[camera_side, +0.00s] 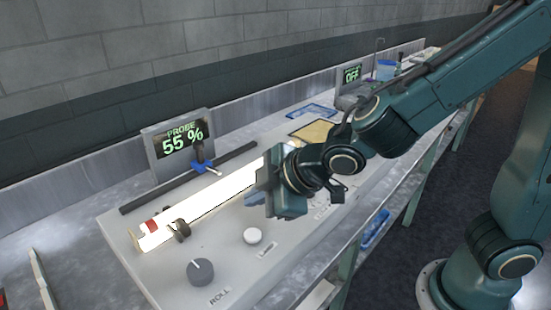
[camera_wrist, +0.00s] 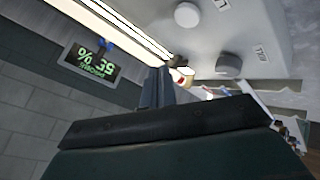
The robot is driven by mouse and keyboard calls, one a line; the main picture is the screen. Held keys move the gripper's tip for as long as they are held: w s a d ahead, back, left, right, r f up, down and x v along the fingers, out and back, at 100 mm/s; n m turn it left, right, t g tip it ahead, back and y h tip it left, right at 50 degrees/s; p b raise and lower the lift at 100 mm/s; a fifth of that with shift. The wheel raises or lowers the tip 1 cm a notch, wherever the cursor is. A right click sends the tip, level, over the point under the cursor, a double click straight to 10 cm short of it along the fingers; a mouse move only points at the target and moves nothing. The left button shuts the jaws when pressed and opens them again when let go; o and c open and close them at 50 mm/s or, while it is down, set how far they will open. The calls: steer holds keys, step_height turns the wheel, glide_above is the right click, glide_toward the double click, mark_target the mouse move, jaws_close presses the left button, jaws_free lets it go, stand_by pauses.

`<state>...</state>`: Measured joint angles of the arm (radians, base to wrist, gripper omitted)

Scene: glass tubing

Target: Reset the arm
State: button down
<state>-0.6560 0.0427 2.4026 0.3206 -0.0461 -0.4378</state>
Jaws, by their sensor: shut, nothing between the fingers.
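My gripper (camera_side: 264,185) is over the right part of the panel, in front of the upper end of the bright glowing tube strip (camera_side: 215,203). In the wrist view my gripper (camera_wrist: 158,86) shows its fingers together, with nothing held. The bright strip (camera_wrist: 128,30) runs along the top there. In the side view, the gripper and wrist hide part of the strip's far end. A red-marked end piece (camera_side: 151,226) sits at the strip's near end.
A "PROBE 55 %" display (camera_side: 183,140) stands behind the strip, with a blue clamp (camera_side: 206,166) on a black rail. A dark ROLL knob (camera_side: 201,271) and a white knob (camera_side: 252,236) are in front. An "OFF" display (camera_side: 352,75) stands farther back.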

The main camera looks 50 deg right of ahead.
steer(key=s+d+r+m+g+h, duration=0.1)
steer(key=s+d+r+m, duration=0.2)
steer(key=d, duration=0.3)
steer(key=s+d+r+m+g, duration=0.1)
steer(key=s+d+r+m, duration=0.15)
steer(key=d, duration=0.25)
steer(key=s+d+r+m+g+h, duration=0.1)
steer(key=s+d+m, duration=0.4)
steer(key=s, duration=0.8)
steer(key=shift+d+r+m, duration=0.35)
steer(key=shift+d+r, duration=0.3)
steer(key=shift+d, duration=0.15)
